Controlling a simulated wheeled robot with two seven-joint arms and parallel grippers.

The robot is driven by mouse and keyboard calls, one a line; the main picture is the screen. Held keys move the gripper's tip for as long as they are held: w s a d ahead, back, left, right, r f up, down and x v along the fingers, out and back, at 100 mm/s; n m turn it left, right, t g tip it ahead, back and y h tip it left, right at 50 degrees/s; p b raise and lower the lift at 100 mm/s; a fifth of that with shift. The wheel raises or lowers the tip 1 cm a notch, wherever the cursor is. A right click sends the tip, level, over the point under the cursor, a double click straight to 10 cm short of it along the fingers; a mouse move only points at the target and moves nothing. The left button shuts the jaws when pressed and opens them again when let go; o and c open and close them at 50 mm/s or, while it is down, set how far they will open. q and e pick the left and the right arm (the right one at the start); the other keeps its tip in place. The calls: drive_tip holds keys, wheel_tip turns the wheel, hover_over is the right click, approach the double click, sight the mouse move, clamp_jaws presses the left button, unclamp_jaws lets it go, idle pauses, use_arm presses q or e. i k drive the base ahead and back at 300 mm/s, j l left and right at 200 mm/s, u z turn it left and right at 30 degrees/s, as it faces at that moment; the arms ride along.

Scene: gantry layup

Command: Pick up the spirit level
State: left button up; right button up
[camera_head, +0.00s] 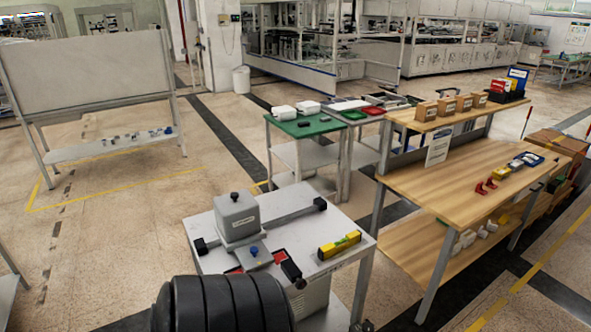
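The spirit level (327,250) is a short yellow bar with a greenish middle and a dark end. It lies on the light grey table (285,225) near the right front edge, with nothing on top of it. Neither of my grippers shows in the head view. A large black ribbed shape at the bottom left of centre covers part of the table's front.
A grey block-shaped device (237,217) with a knob stands left of the level. Black clamp-like pieces, one of them (292,272), sit around the tabletop. A wooden workbench (465,180) stands to the right, and a green-topped table (303,127) behind.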

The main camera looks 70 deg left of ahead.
sight(330, 250)
drive_tip(key=i+j+u, duration=0.1)
drive_tip(key=u, duration=0.35)
drive_tip(key=i+u, duration=0.25)
drive_tip(key=u, duration=0.25)
drive_tip(key=i+u, duration=0.2)
drive_tip(key=u, duration=0.25)
drive_tip(key=i+l+u, duration=0.15)
drive_tip(key=u, duration=0.35)
